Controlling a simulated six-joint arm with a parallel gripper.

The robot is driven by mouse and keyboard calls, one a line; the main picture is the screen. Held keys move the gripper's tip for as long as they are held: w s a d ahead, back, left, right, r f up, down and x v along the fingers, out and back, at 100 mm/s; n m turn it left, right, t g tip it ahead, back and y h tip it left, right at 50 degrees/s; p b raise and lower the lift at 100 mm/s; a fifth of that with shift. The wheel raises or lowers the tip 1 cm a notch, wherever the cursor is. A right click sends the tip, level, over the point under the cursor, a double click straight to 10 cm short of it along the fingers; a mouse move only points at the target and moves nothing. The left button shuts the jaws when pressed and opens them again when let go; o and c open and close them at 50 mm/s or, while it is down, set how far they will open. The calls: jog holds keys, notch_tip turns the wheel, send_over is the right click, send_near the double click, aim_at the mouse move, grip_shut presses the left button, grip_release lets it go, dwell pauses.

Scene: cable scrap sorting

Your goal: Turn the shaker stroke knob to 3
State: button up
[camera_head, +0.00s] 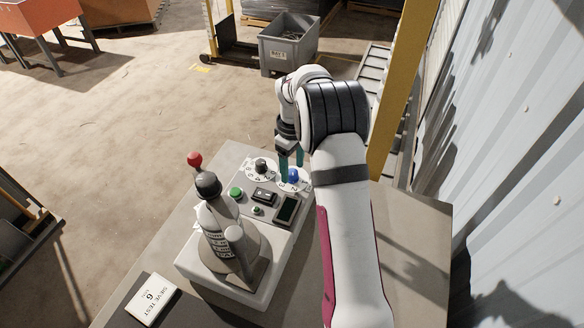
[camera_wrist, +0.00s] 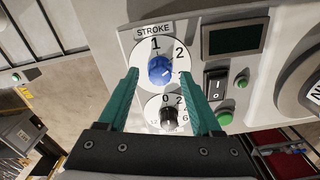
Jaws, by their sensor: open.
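The blue stroke knob (camera_wrist: 160,70) sits on a white dial labelled STROKE, with 1 and 2 readable. A further mark at the dial's right is partly hidden by a finger. The knob's exact setting is hard to read. My gripper (camera_wrist: 160,74) is open, its teal fingers to either side of the knob in the wrist view; I cannot tell whether they touch it. In the head view the knob (camera_head: 293,175) is at the panel's far right corner, with my gripper (camera_head: 291,166) right at it.
A black knob (camera_wrist: 168,115) on a numbered dial is close by, partly between my fingers in the wrist view. The panel also has a dark display (camera_head: 286,210), a rocker switch (camera_head: 264,197) and green buttons (camera_head: 236,193).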

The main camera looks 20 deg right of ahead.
jog(key=shift+f, duration=0.6)
jog(key=shift+c, duration=0.3)
grip_shut()
jog(key=m, duration=0.6)
jog(key=shift+r, duration=0.1)
jog(key=m, duration=0.5)
jog(key=shift+m, duration=0.6)
